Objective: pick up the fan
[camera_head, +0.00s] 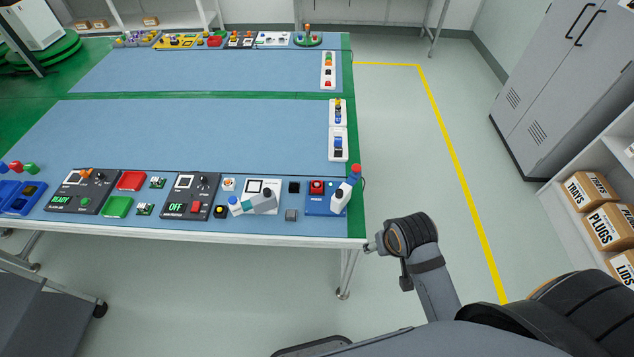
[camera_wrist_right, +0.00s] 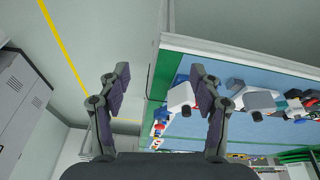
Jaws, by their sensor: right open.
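I cannot single out a fan for certain. A small black square block (camera_head: 294,187) on the near edge of the table could be it, but it is too small to tell. My right gripper (camera_head: 370,247) is off the table's near right corner, below and to the right of these items. In the right wrist view my right gripper (camera_wrist_right: 160,75) is open, with nothing between its fingers. My left gripper is not in view.
The blue-topped table (camera_head: 200,130) has a green border. The table's middle is clear. Shelves with boxes (camera_head: 606,225) stand at right.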

